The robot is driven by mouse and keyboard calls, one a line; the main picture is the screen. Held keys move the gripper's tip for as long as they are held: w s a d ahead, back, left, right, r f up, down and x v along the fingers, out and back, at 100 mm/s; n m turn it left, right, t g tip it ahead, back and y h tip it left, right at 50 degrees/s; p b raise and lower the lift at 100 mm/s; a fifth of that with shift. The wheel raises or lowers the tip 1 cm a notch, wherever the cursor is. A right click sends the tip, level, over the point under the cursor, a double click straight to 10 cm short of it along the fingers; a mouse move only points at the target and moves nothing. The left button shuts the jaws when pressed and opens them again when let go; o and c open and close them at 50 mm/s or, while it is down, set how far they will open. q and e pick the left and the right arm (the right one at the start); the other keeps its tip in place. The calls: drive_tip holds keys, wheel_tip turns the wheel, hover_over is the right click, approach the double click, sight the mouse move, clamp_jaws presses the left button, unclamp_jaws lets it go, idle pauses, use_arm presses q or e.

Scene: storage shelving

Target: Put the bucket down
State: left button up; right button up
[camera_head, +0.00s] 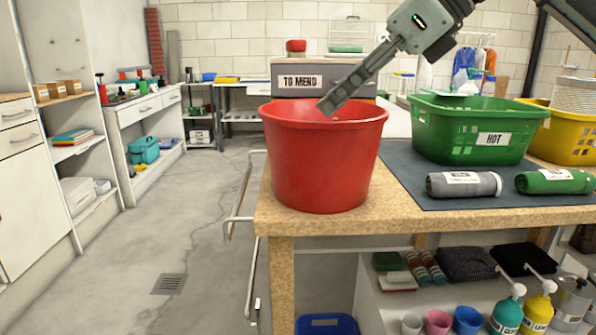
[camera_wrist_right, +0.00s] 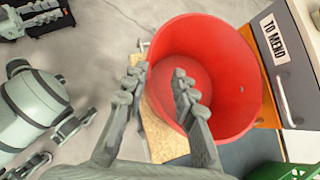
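The red bucket (camera_head: 318,160) stands upright at the left front corner of the wooden worktable (camera_head: 430,225), its base appearing to rest on the top. The bucket (camera_wrist_right: 232,110) also shows from above in the right wrist view and looks empty. My right gripper (camera_head: 328,106) reaches in from the upper right, with its tips at the bucket's rim. In the right wrist view my right gripper (camera_wrist_right: 157,85) has its fingers apart, one over the bucket's opening and one outside the wall. I see no clear contact.
A green basket (camera_head: 450,130) marked HOT stands on a dark mat (camera_head: 425,185) with rolled cloths. A yellow basket (camera_head: 572,140) is farther right. A grey bin (camera_head: 345,72) marked TO MEND is behind the bucket. Open floor (camera_head: 190,225) lies left of the table.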

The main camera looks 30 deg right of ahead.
sight(306, 129)
drive_tip(key=x, duration=0.7)
drive_tip(key=shift+s+a+f, duration=0.1)
drive_tip(key=shift+s+f, duration=0.15)
drive_tip(key=shift+s, duration=0.2)
drive_tip(key=shift+w+a+f, duration=0.2)
drive_tip(key=shift+w+f, duration=0.05)
drive_tip(key=shift+w, duration=0.05)
clamp_jaws()
drive_tip(key=shift+r, duration=0.1)
